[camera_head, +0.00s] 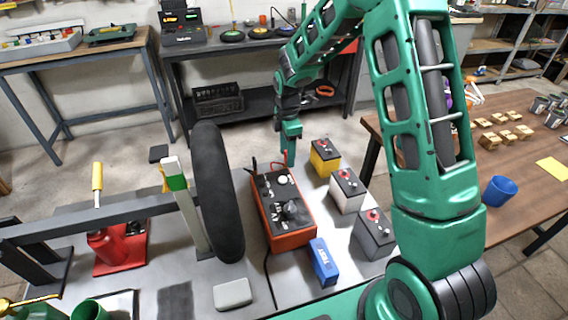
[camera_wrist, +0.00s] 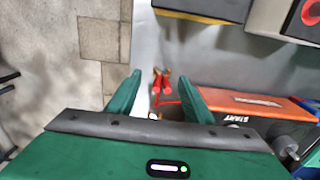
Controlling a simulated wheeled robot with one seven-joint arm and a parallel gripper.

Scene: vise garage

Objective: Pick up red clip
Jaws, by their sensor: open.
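The red clip (camera_wrist: 160,82) has two red handles and brass-coloured tips. In the wrist view it lies between and just beyond the fingertips of my open gripper (camera_wrist: 160,95), with a red cable beside it. In the head view my gripper (camera_head: 290,140) points down at the far end of the orange and black charger box (camera_head: 296,238). The clip is mostly hidden there; a thin red cable shows by the fingers. The charger's orange side (camera_wrist: 255,104) is right of the fingers in the wrist view.
Yellow (camera_head: 325,158), white (camera_head: 347,190) and grey (camera_head: 374,234) batteries stand right of the charger. A black tyre (camera_head: 218,190) stands upright to its left. A blue box (camera_head: 323,262) is in front.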

